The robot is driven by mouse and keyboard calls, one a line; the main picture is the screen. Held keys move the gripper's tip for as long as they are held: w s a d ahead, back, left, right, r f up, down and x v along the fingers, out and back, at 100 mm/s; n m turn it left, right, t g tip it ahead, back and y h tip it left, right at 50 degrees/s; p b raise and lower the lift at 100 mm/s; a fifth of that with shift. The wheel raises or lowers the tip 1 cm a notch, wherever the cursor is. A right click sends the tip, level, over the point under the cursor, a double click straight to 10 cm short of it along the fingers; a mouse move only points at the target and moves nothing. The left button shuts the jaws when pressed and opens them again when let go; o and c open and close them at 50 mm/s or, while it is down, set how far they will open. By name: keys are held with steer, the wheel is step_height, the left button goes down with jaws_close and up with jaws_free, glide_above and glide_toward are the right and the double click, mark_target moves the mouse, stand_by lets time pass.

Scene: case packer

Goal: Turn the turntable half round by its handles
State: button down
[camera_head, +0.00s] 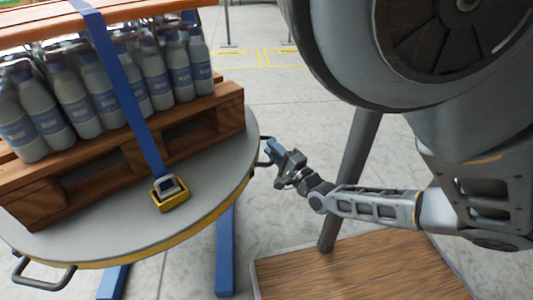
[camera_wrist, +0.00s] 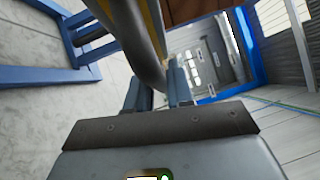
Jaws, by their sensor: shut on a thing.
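The round grey turntable (camera_head: 222,172) with a yellow rim fills the left of the head view. A wooden pallet (camera_head: 60,196) loaded with several bottles stands on it. My gripper (camera_head: 270,150) is at the turntable's right edge, shut on a dark handle (camera_head: 263,162) there. In the wrist view the thick dark handle bar (camera_wrist: 140,45) runs between the fingers of my gripper (camera_wrist: 158,88). A second handle (camera_head: 44,284) sticks out at the turntable's front left and is free.
A blue strap (camera_head: 128,85) runs over the load to a yellow ratchet (camera_head: 172,200) near the rim. Blue legs (camera_head: 225,255) stand below the turntable. A wooden board (camera_head: 350,270) lies on the floor at the front right.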

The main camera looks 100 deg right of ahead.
steer(key=c, duration=1.1)
jaws_free()
steer(key=v, duration=0.7)
steer(key=shift+a+p, duration=0.35)
steer(key=shift+p, duration=0.05)
steer(key=shift+s+f, duration=0.15)
